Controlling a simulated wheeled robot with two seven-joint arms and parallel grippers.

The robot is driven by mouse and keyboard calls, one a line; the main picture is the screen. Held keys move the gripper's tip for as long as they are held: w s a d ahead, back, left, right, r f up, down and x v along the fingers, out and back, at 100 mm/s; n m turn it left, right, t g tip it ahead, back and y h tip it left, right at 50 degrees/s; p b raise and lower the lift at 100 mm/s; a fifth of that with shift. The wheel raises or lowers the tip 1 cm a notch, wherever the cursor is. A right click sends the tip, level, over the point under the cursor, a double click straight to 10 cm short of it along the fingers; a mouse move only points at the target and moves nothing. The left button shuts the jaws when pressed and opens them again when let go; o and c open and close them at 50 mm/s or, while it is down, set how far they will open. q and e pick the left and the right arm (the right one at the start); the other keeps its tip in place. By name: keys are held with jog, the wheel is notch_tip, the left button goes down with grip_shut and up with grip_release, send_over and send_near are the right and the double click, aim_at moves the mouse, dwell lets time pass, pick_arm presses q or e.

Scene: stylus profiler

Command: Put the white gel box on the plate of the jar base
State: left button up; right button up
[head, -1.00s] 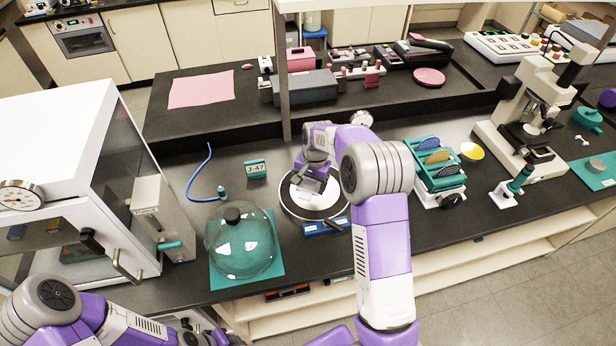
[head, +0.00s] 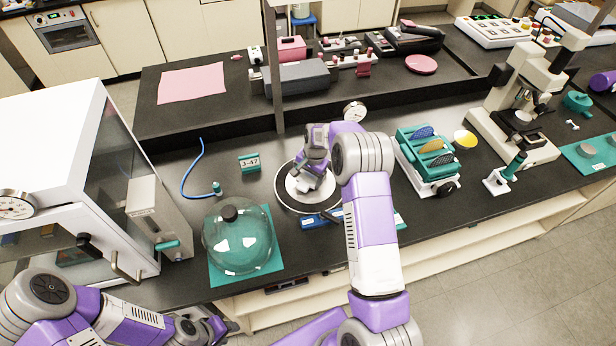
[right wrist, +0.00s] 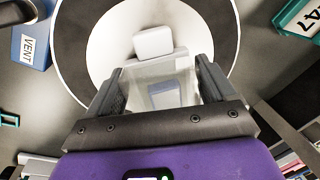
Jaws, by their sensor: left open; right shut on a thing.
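The jar base (head: 279,198) is a dark round base with a pale rim and a white plate (head: 296,195) in its middle. In the right wrist view the plate (right wrist: 108,42) lies straight beyond my fingers. My right gripper (right wrist: 160,88) is shut on the white gel box (right wrist: 158,72), a pale, partly see-through box between the fingers. It is over the plate; I cannot tell whether the box touches it. In the head view my right gripper (head: 312,172) largely hides the box. My left gripper (head: 222,326) is open and empty at the bench's front edge, away from the base.
A glass dome (head: 238,245) with a black knob stands on a teal mat left of the base. A blue VENT block (head: 318,219) sits at the base's front. A J-47 sign (head: 250,163) and blue hose (head: 187,180) lie behind left. A slide rack (head: 428,165) stands to the right.

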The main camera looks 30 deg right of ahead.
jog(key=shift+d+f, duration=0.1)
jog(key=shift+f, duration=0.4)
jog(key=shift+f, duration=0.15)
jog(key=o, duration=1.9)
jog(key=shift+c, duration=0.2)
